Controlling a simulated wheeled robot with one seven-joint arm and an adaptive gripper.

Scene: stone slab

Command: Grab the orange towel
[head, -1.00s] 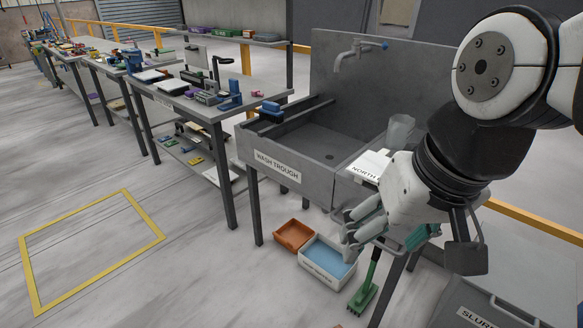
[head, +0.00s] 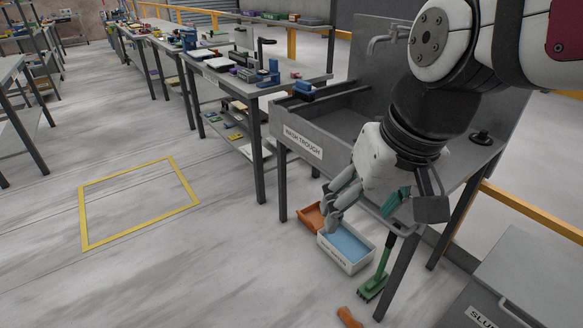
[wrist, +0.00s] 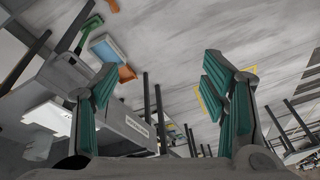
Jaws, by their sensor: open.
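A small orange item (head: 348,317), likely the towel, lies on the floor at the bottom edge of the head view. It looks crumpled, and its lower end is close to the frame edge. In the wrist view a bit of orange (wrist: 113,5) shows at the top edge beside the green brush. My gripper (head: 362,200) is open and empty, in front of the wash trough, above and apart from the orange item. In the wrist view its teal-padded fingers (wrist: 160,72) are spread wide with nothing between them.
An orange bin (head: 311,217) and a white bin with a blue inside (head: 347,246) stand on the floor by the wash trough (head: 303,143). A green brush (head: 374,285) stands beside them near a trough leg. A grey lidded box (head: 530,285) is at lower right.

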